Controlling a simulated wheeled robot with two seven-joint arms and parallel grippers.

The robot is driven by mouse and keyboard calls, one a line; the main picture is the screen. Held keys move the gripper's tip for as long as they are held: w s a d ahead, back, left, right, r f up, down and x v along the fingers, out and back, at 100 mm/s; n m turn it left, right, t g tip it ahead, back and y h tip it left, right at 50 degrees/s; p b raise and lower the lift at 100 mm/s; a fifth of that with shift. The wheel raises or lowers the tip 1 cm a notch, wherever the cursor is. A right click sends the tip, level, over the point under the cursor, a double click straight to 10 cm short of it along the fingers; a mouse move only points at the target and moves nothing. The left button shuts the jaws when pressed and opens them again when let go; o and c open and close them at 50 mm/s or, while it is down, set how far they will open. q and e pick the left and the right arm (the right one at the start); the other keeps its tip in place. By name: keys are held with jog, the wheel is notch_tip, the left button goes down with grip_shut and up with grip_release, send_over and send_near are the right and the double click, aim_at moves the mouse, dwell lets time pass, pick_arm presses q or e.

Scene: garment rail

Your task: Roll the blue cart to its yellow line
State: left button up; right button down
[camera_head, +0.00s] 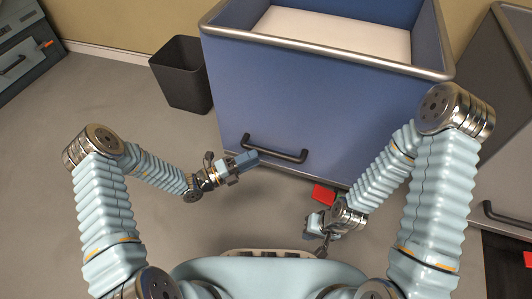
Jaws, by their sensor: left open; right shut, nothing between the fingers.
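The blue cart (290,110) stands directly in front of me, with a metal rim and a pale panel inside its open top. A dark bar handle (275,148) is on its front face. My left gripper (250,160) is open, close to the left part of the handle; I cannot tell whether it touches it. My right gripper (318,245) is shut and empty, low in front of the cart and right of the handle. No yellow line shows in this view.
A black waste bin (182,75) stands beside the cart on the left. A red piece (323,194) is at the cart's lower front edge. A grey cart or cabinet (487,110) stands close on the right. A grey case (25,55) is far left. The left floor is clear.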

aim_at(267, 152)
pick_arm(q)
jog(key=x, duration=0.6)
jog(key=shift+d, duration=0.1)
grip_shut()
